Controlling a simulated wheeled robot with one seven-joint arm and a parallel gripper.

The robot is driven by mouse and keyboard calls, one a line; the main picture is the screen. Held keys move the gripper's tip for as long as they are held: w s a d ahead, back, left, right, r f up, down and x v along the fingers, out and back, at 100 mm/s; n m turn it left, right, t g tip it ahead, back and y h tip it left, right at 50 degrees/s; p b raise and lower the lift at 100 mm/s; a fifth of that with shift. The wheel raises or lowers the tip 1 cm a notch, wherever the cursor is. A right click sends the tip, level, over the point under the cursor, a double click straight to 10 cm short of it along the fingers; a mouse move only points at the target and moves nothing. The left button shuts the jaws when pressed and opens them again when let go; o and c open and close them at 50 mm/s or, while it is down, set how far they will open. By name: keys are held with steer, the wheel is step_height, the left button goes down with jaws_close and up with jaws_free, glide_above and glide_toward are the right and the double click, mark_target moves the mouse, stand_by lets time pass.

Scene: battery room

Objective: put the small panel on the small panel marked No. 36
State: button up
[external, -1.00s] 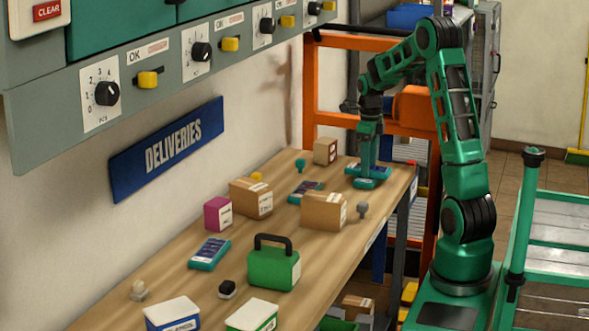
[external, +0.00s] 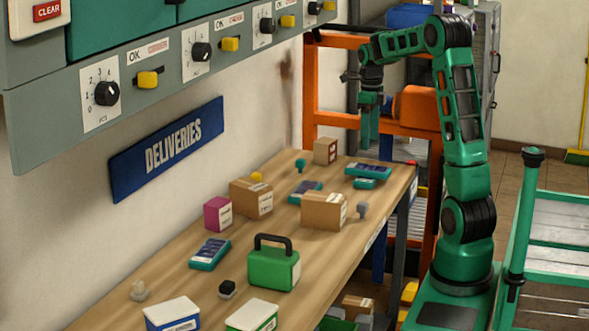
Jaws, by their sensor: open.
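Several small teal panels with dark faces lie on the wooden table. One small panel (external: 368,169) is at the table's far right end. A second teal piece (external: 366,183) shows right at its near edge; I cannot tell whether one rests on the other. Another small panel (external: 305,191) lies behind the middle carton, and one more (external: 208,254) lies nearer, left of the green case. No number is legible, so I cannot tell which is No. 36. My gripper (external: 369,143) is open and empty, pointing down above the far-right panel, clear of it.
Cartons (external: 324,211) (external: 251,199) (external: 325,151), a magenta box (external: 218,213), a green case (external: 273,268) and small knobs stand on the table (external: 200,291). A grey knob (external: 361,209) is near the right edge. An orange frame (external: 309,100) stands behind.

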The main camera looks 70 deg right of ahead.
steer(key=s+a+r+n, duration=0.4)
steer(key=a+n, duration=0.4)
steer(key=a, duration=0.1)
steer(key=s+a+f+n, duration=0.4)
steer(key=s+a+n, duration=0.4)
steer(key=n, duration=0.2)
steer(key=s+a+f+n, duration=0.4)
steer(key=s+a+n, duration=0.4)
steer(key=n, duration=0.3)
steer(key=shift+s+a+n, duration=0.3)
steer(key=shift+s+a, duration=0.05)
steer(key=shift+s, duration=0.45)
steer(key=shift+w+f, duration=0.2)
steer(key=shift+w, duration=0.4)
